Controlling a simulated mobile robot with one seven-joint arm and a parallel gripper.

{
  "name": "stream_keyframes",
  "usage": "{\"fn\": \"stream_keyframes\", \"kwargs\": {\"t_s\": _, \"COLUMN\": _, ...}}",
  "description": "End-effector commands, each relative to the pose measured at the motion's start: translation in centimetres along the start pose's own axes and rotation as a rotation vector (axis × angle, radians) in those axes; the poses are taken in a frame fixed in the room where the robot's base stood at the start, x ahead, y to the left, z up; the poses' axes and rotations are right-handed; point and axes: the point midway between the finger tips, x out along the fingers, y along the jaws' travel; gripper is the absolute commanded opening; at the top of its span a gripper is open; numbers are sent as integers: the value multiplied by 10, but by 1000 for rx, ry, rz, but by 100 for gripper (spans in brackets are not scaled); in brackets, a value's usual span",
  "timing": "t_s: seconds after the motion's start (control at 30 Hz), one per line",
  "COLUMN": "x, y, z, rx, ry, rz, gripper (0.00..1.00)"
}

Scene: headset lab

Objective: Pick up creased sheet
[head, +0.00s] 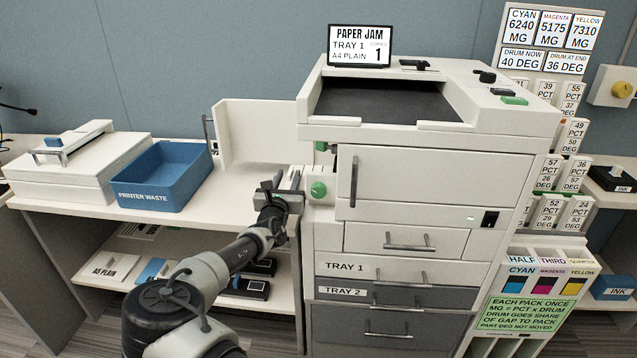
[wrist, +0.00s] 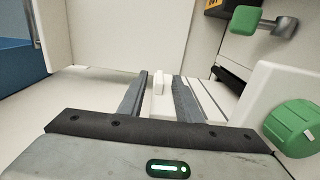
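I cannot make out a creased sheet in either view. The printer (head: 430,185) stands at the centre right in the head view, and the screen (head: 360,46) on top reads "PAPER JAM, TRAY 1". Its white side door (head: 262,130) stands open at the left. My gripper (head: 283,181) is at the printer's open left side, beside the green knob (head: 318,190). In the wrist view my gripper (wrist: 163,95) is open, its two dark fingers apart. A small white block (wrist: 158,78) shows between and beyond the fingertips; I cannot tell if it touches them.
The blue "PRINTER WASTE" bin (head: 165,177) sits on the bench left of the door. A white lidded box (head: 75,165) stands farther left. In the wrist view a green-tipped lever (wrist: 246,20) and the green knob (wrist: 298,127) are close on the right.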

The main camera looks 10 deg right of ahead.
Motion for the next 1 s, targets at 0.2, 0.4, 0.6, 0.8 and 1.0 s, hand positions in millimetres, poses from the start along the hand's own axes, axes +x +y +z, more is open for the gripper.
{"fn": "stream_keyframes", "kwargs": {"t_s": 0.2, "x": 8, "y": 0, "z": 0, "rx": 1, "ry": 0, "rz": -1, "gripper": 31}}
{"fn": "stream_keyframes", "kwargs": {"t_s": 0.4, "x": 8, "y": 0, "z": 0, "rx": 1, "ry": 0, "rz": -1, "gripper": 16}}
{"fn": "stream_keyframes", "kwargs": {"t_s": 0.6, "x": 8, "y": 0, "z": 0, "rx": 1, "ry": 0, "rz": 0, "gripper": 0}}
{"fn": "stream_keyframes", "kwargs": {"t_s": 0.8, "x": 8, "y": 0, "z": 1, "rx": 1, "ry": 0, "rz": 0, "gripper": 0}}
{"fn": "stream_keyframes", "kwargs": {"t_s": 1.0, "x": 8, "y": 0, "z": 11, "rx": 0, "ry": 1, "rz": 0, "gripper": 0}}
